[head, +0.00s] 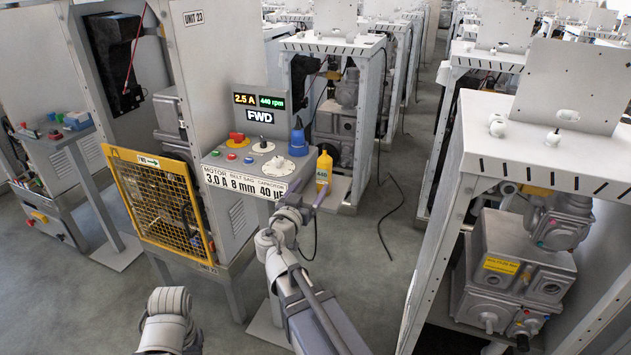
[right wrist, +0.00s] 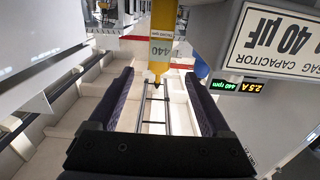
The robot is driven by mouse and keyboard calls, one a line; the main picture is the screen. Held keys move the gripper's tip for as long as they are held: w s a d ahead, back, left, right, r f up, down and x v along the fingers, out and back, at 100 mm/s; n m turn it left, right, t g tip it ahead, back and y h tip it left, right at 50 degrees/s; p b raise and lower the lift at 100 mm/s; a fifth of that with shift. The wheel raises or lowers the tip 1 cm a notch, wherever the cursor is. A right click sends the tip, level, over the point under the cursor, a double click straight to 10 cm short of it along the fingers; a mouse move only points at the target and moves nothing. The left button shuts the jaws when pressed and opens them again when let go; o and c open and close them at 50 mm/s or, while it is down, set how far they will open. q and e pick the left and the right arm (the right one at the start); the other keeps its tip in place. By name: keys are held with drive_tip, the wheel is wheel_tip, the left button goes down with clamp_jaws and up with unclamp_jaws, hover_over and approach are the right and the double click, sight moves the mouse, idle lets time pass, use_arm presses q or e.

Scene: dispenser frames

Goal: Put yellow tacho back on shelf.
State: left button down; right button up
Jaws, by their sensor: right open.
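The yellow tacho (head: 324,170) is upright at the right end of the control panel (head: 254,160), next to a blue tool (head: 298,138). Its face reads 440. In the right wrist view the yellow tacho (right wrist: 161,42) has its dark narrow tip in line with the gap between my fingers. My right gripper (head: 306,197) is open and empty just in front of and below it. The open fingers (right wrist: 158,95) show on both sides in the wrist view. What supports the tacho is hard to see. My left gripper is outside the view; only a left arm part shows.
The panel displays (head: 258,101) read 2.5 A, 440 rpm and FWD. A yellow mesh guard (head: 160,205) is left of the panel. A white cabinet with machinery (head: 520,250) stands at the right. The floor aisle between is open, with a black cable (head: 392,215) on it.

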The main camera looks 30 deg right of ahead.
drive_tip(key=shift+s+a, duration=0.25)
drive_tip(key=shift+a, duration=0.05)
drive_tip(key=s+a+f+n+g+y, duration=0.3)
drive_tip(key=s+a+f+g+y, duration=0.15)
drive_tip(key=a+f, duration=0.35)
drive_tip(key=s+a+f+n+g+y, duration=0.3)
drive_tip(key=s+a+f, duration=0.25)
drive_tip(key=f, duration=0.35)
drive_tip(key=s+a+f+n+g+y, duration=0.2)
drive_tip(key=s+a+n, duration=0.1)
drive_tip(key=s+a, duration=0.2)
drive_tip(key=s+a+f+n+g+y, duration=0.2)
drive_tip(key=s+a+n+y, duration=0.1)
drive_tip(key=a, duration=0.6)
drive_tip(key=shift+s+a+f+n, duration=0.15)
drive_tip(key=shift+s+f+n, duration=0.25)
drive_tip(key=shift+s+n, duration=0.45)
